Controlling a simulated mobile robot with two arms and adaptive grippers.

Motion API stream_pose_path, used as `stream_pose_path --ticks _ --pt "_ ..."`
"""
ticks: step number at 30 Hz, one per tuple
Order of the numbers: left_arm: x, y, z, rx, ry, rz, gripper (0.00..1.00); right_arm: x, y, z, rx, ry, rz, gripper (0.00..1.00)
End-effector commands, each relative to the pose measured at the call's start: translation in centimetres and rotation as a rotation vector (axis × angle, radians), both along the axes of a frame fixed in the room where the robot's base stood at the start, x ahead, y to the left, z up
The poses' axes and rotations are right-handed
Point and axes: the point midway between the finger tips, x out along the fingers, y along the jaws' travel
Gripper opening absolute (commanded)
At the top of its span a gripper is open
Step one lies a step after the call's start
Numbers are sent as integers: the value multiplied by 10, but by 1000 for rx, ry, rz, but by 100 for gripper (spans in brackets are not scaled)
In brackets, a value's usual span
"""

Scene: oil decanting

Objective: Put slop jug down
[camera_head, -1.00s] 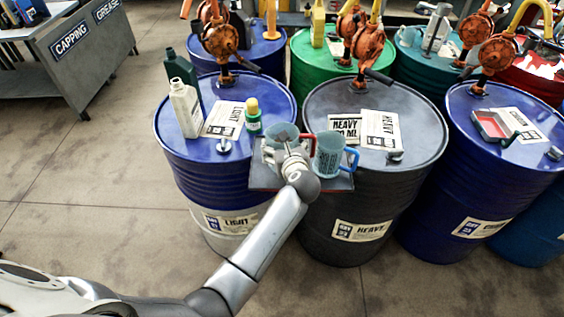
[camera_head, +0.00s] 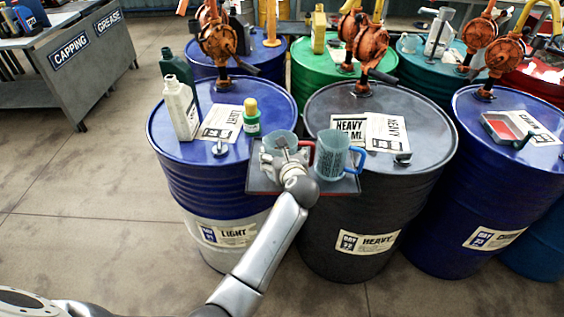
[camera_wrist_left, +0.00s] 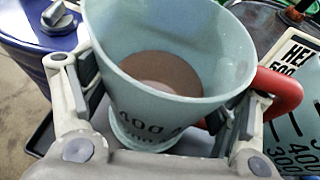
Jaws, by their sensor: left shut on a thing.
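The slop jug, a pale blue-grey jug with a red handle (camera_head: 281,139), is in my left gripper (camera_head: 284,160). In the left wrist view the jug (camera_wrist_left: 165,75) looks upright, with brownish liquid inside and the gripper's fingers (camera_wrist_left: 160,110) on both sides of its body. It is over the left part of a small dark tray (camera_head: 261,184) at the front of the drums. Whether its base touches the tray is hidden by my gripper and wrist. A second clear jug with a blue handle (camera_head: 332,155) stands on the tray's right part. My right gripper is not in view.
The blue LIGHT drum (camera_head: 180,165) and dark HEAVY drum (camera_head: 410,170) stand behind the tray. A white bottle (camera_head: 181,108), green bottle (camera_head: 175,65) and small yellow-capped bottle (camera_head: 251,118) stand on the LIGHT drum. The floor at left is clear.

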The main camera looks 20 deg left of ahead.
Motion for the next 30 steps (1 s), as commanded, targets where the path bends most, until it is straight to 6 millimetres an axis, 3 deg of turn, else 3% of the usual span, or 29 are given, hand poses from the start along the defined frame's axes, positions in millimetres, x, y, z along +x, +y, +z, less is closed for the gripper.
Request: stream_pose_path --ticks 12,13,17,30 --pt "1 0 -1 2 -4 -1 43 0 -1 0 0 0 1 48" --pt "0 0 -2 0 -1 0 85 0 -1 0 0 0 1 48" --pt "0 0 -2 0 -1 0 100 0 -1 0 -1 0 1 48" --pt "0 -1 2 -1 -1 -1 100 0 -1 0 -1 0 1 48"
